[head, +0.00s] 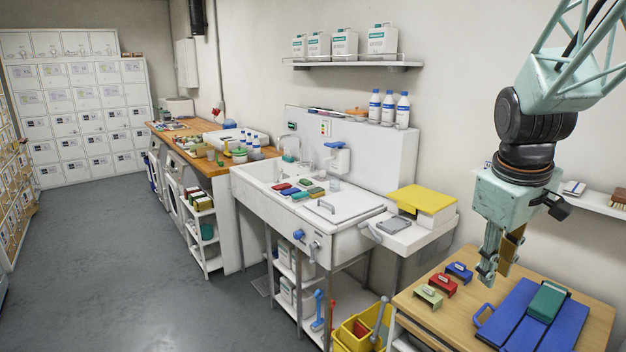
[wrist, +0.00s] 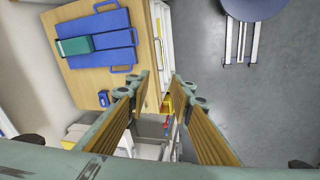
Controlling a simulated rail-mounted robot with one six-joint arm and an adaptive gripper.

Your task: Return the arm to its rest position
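My arm hangs down from the upper right of the head view. My gripper (head: 498,265) points down above the left back part of the wooden table (head: 417,319). In the wrist view its two fingers (wrist: 162,86) stand apart with nothing between them, so it is open and empty. The fingertips appear clear of the table and of the things on it.
Blue flat pieces with handles (head: 513,318) lie on the table, with a green block (head: 547,301) on top. Small red (head: 442,285), blue (head: 459,271) and green (head: 428,296) handled blocks sit near the gripper. A sink unit (head: 300,212) stands left; a wall shelf (head: 600,205) is behind.

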